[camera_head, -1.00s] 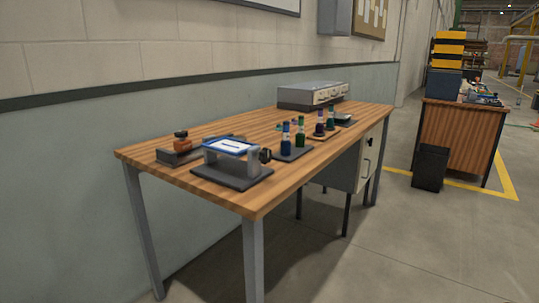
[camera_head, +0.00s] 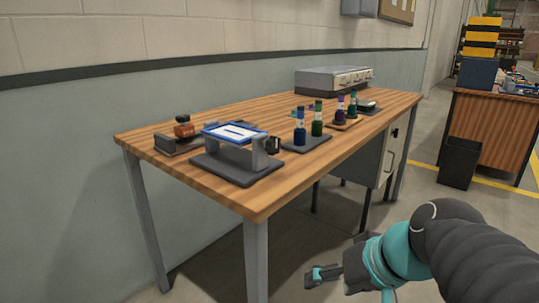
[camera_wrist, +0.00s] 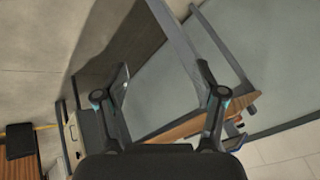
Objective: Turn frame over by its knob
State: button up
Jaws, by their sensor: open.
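The frame (camera_head: 235,131) is a blue-rimmed rectangle with a white face, held level between two grey uprights on a dark base (camera_head: 227,172) near the table's front left. Its dark knob (camera_head: 274,145) sticks out on the right side of the stand. My gripper (camera_head: 318,276) is low at the right of the head view, in front of the table and below its top, well apart from the frame and knob. In the wrist view its two fingers (camera_wrist: 168,95) are spread apart with nothing between them.
The wooden table (camera_head: 255,200) also holds an orange-brown roller (camera_head: 183,127) on a dark plate, several bottles (camera_head: 317,122) on trays, and a grey box (camera_head: 333,80) at the back. A cabinet (camera_head: 392,150) stands under the table. A black bin (camera_head: 460,162) stands on the floor to the right.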

jog(key=w+a+r+n+t+y+b, duration=0.1)
jog(key=w+a+r+t+y+b, duration=0.15)
jog(key=w+r+y, duration=0.35)
jog(key=n+t+y+b, duration=0.1)
jog(key=t+y+b, duration=0.2)
send_near(276, 146)
jog(key=p+x, duration=0.1)
jog(key=x, duration=0.9)
jog(key=shift+w+a, duration=0.25)
jog(key=c, duration=1.2)
